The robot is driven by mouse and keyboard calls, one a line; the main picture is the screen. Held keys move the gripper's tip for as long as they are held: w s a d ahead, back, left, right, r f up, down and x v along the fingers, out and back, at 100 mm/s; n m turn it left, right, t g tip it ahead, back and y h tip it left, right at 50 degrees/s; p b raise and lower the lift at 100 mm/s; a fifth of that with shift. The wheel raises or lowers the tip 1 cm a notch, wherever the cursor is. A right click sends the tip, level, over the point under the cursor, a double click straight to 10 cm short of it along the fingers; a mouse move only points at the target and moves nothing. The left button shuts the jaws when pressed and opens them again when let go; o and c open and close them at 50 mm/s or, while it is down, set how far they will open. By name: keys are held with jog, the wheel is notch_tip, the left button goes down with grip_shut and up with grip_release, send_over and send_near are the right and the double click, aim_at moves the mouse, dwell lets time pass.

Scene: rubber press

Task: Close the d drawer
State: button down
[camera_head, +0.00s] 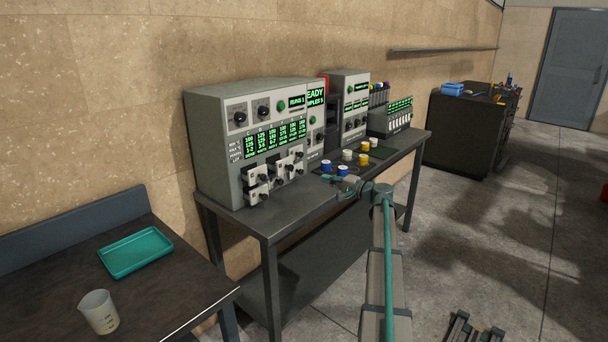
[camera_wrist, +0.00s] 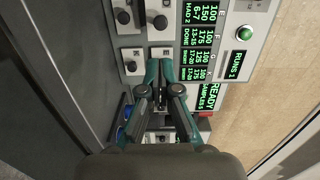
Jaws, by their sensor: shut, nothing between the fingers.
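The grey press (camera_head: 245,150) stands on a dark bench. Its lower front has small pale drawers with black knobs, and some stick out, such as the pair at the lower left (camera_head: 257,188). Drawer letters are too small for me to tell which is d. In the wrist view, a drawer with a black knob (camera_wrist: 131,66) is left of my fingertips and others (camera_wrist: 128,20) are above. My gripper (camera_head: 330,178) is shut and empty, right of the drawers in the head view. In the wrist view (camera_wrist: 161,62) its fingertips are over a drawer front; contact is unclear.
Blue, white and yellow spools (camera_head: 347,155) stand on the bench just beyond my gripper. A second grey machine (camera_head: 349,100) is farther right. A teal tray (camera_head: 135,251) and a beaker (camera_head: 98,311) are on the near left table.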

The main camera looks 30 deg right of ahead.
jog(key=p, duration=0.4)
send_near(286, 164)
jog(key=w, duration=0.3)
jog(key=shift+w+a+f, duration=0.3)
jog(key=shift+a+f, duration=0.15)
jog(key=shift+a, duration=0.2)
jog(key=b+x, duration=0.1)
jog(key=x, duration=0.1)
jog(key=b+x, duration=0.3)
jog(key=x, duration=0.1)
jog(key=shift+w+d+f, duration=0.15)
jog(key=shift+w, duration=0.3)
jog(key=shift+r, duration=0.3)
jog(key=shift+s, duration=0.1)
